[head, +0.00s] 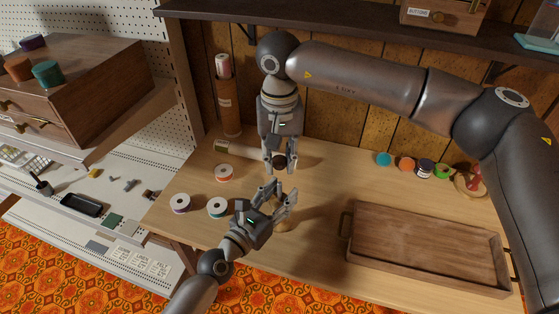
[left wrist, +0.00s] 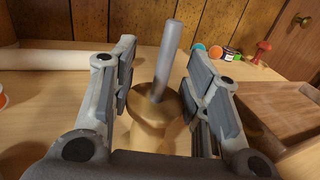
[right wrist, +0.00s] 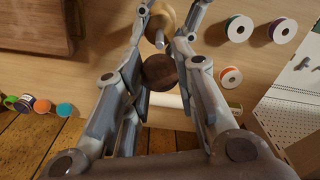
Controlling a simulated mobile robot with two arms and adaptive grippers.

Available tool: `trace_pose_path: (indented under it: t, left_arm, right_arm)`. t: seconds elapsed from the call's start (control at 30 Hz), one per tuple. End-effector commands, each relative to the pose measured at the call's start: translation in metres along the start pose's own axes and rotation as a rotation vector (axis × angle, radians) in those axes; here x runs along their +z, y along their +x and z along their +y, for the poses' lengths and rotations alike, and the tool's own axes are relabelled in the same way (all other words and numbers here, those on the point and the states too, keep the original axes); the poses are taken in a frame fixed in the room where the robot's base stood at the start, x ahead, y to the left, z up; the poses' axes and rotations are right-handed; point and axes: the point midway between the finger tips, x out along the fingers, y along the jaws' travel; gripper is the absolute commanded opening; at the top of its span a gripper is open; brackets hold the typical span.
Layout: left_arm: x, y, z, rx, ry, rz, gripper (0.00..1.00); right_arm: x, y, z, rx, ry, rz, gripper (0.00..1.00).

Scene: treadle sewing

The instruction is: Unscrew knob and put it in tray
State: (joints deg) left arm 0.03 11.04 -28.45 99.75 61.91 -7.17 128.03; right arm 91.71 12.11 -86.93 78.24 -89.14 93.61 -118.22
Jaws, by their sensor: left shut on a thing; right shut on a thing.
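The dark round knob (right wrist: 160,72) sits between the fingers of my right gripper (right wrist: 158,88), which is shut on it. The knob also shows in the head view (head: 279,162), above the table. My left gripper (left wrist: 160,92) is shut on a turned wooden base (left wrist: 155,105) with a bare metal rod (left wrist: 168,55) standing up from it. The base also shows in the head view (head: 282,226), partly hidden by my left gripper (head: 278,198). No knob is on the rod, and the knob looks apart from it. The wooden tray (head: 425,245) is empty at the right.
Thread spools (head: 217,207) lie at the table's left. A pale roll (head: 240,151) lies behind my right gripper. A shelf (head: 370,27) crosses above. The table between base and tray is clear.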

Motion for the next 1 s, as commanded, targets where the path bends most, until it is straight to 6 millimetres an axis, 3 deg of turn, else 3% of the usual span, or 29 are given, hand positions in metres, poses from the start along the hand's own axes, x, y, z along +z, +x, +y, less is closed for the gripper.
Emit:
trace_pose_path:
  t: [0.03, 0.23, 0.63, 1.0]
  left_arm:
    - [0.0, 0.0, 0.0, 0.0, 0.0, 0.0, 0.45]
    - [0.0, 0.0, 0.0, 0.0, 0.0, 0.0, 0.68]
    - [-0.001, -0.006, 0.0, 0.0, 0.0, 0.001, 0.68]
    - [-0.001, -0.074, 0.001, -0.001, 0.005, 0.003, 0.68]
  right_arm:
    - [0.0, 0.0, 0.0, 0.0, 0.0, 0.0, 0.0]
    - [0.0, 0.001, 0.0, 0.0, 0.0, 0.0, 0.0]
    - [0.0, 0.001, 0.0, 0.0, 0.0, 0.0, 0.0]
    - [0.0, 0.001, 0.0, 0.0, 0.0, 0.0, 0.0]
